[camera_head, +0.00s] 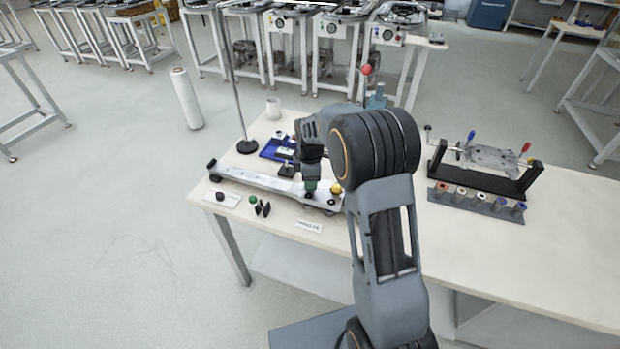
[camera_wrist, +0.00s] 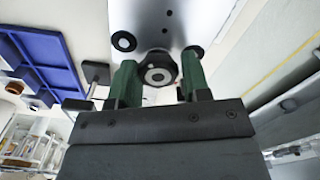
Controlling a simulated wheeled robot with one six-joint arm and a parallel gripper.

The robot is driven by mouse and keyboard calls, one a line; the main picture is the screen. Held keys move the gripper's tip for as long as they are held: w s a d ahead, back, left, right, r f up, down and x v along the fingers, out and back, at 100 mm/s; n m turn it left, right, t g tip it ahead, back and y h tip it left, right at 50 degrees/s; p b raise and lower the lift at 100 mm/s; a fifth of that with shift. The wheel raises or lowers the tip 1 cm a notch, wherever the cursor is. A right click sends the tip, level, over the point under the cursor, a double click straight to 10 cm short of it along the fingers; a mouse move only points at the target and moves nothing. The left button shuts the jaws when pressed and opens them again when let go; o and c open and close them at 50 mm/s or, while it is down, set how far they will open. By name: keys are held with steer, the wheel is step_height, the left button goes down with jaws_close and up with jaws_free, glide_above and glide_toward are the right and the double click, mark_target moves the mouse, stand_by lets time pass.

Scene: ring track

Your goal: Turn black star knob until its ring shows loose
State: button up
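No marking for loose is readable on the knob. In the head view my gripper (camera_head: 310,186) points down at the long pale fixture bar (camera_head: 255,181) on the table, and my wrist and fingers hide the knob.
A yellow knob (camera_head: 336,187) sits right of my gripper. A blue tray (camera_head: 271,152) and a thin rod stand (camera_head: 246,147) are behind the bar. A green knob (camera_head: 253,200) and small black parts (camera_head: 263,209) lie in front. A black rack (camera_head: 480,178) stands at the right.

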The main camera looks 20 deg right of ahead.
steer(key=o, duration=0.4)
steer(key=shift+w, duration=0.1)
step_height(320, 180, up, 14)
stand_by(0.5)
stand_by(0.4)
steer(key=s+f+m+t, duration=0.1)
steer(key=s+m+t, duration=0.2)
steer(key=s+m, duration=1.2)
steer(key=s+a, duration=0.1)
steer(key=s, duration=0.7)
steer(key=shift+f+t, duration=0.4)
